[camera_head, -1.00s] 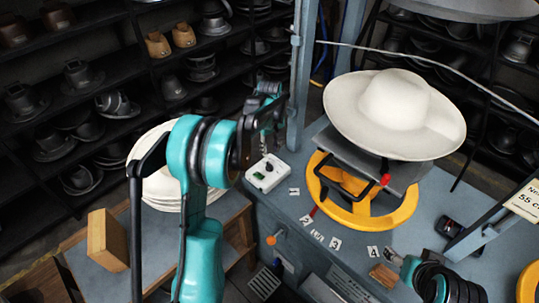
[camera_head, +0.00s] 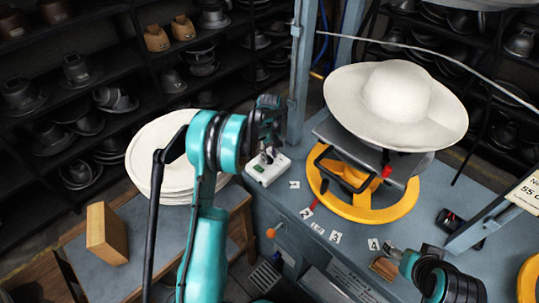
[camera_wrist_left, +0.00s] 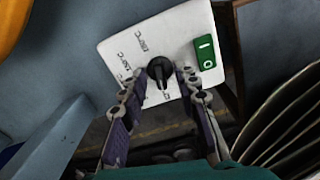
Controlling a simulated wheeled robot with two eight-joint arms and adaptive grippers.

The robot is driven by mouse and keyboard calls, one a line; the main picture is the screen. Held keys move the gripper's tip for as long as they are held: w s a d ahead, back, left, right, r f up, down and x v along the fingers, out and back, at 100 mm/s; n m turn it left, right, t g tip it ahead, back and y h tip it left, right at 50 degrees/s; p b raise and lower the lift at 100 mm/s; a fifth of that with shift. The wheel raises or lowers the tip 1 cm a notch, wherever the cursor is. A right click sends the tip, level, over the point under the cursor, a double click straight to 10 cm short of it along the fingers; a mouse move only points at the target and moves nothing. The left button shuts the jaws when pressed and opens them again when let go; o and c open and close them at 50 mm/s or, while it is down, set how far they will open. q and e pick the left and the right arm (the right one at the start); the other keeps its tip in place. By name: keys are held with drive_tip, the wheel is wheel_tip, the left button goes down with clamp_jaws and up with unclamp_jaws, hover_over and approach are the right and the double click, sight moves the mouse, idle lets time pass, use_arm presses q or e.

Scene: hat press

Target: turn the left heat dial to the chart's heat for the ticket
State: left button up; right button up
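The left heat dial (camera_wrist_left: 160,69) is a small black knob on a white control box (camera_wrist_left: 116,42) with printed marks around it and a green rocker switch (camera_wrist_left: 205,52). In the head view the box (camera_head: 262,174) sits at the bench's left corner. My left gripper (camera_wrist_left: 160,74) is open, with one fingertip on each side of the dial; contact is not clear. In the head view my left gripper (camera_head: 267,150) is over the box and hides part of it. My right gripper (camera_head: 393,251) is by a small wooden block (camera_head: 384,268); its fingers are too small to read.
A cream hat (camera_head: 397,95) rests on the press above a yellow ring (camera_head: 375,213). Numbered cards (camera_head: 335,237) lie on the bench. A card reading "55" (camera_head: 527,202) is cut off at right. Stacked pale hats (camera_head: 165,150) stand left of the box.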

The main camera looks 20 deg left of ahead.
use_arm(q)
clamp_jaws()
drive_tip(key=shift+m, duration=0.3)
drive_tip(key=m, duration=0.2)
drive_tip(key=shift+m+b, duration=0.3)
drive_tip(key=shift+m, duration=0.1)
drive_tip(key=m, duration=0.4)
drive_tip(key=shift+m, duration=0.3)
drive_tip(key=m, duration=0.4)
drive_tip(key=shift+b, duration=0.4)
drive_tip(key=shift+m, duration=1.9)
